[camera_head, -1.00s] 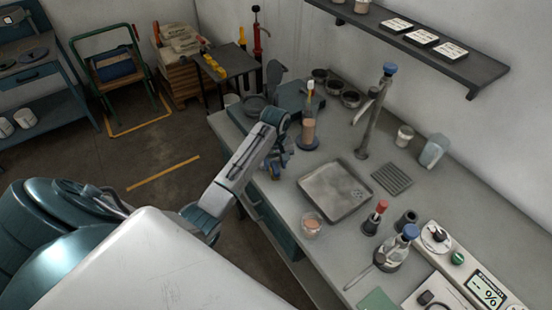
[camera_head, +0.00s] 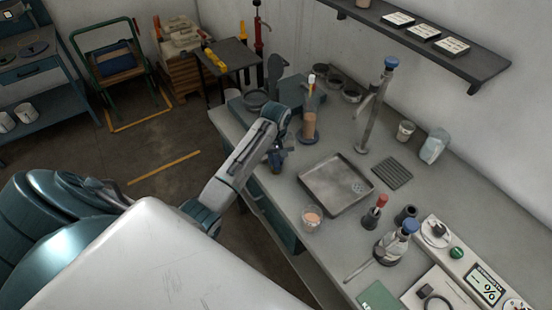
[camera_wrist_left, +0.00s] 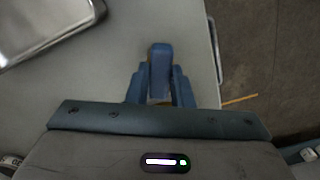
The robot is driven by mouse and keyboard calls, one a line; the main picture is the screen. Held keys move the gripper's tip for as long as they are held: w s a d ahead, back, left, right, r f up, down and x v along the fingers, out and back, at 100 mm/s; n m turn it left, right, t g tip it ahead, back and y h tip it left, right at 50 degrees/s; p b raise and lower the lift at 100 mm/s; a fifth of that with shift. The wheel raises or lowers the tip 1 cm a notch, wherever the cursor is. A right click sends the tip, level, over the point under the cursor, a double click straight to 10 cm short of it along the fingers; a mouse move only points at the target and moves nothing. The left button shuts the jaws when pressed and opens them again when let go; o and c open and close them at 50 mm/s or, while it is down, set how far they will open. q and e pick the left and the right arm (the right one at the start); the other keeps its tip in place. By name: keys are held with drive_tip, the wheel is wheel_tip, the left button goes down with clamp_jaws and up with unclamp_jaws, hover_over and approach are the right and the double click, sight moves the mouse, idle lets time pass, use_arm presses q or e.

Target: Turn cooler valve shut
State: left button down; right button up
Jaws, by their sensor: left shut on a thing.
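My left gripper (camera_head: 277,157) is at the left front edge of the grey bench, in front of the brown-filled bottle. In the left wrist view its two blue fingers (camera_wrist_left: 160,90) are shut on an upright blue handle (camera_wrist_left: 160,62) between them. This looks like the cooler valve's handle. Its body and pipe are hidden by the gripper, so I cannot tell how far it is turned. My right gripper is not in view.
A metal tray (camera_head: 337,184) lies just right of the gripper, with a small cup (camera_head: 312,217) nearer the front. The bottle (camera_head: 308,124) and a tall blue-topped stand (camera_head: 373,110) rise behind. The floor (camera_head: 140,150) left of the bench is open.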

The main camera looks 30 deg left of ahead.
use_arm(q)
drive_tip(key=m, duration=0.6)
drive_tip(key=shift+m, duration=0.4)
drive_tip(key=m, duration=0.5)
drive_tip(key=shift+r+m, duration=0.1)
drive_tip(key=shift+m, duration=0.3)
drive_tip(key=c, duration=1.3)
unclamp_jaws()
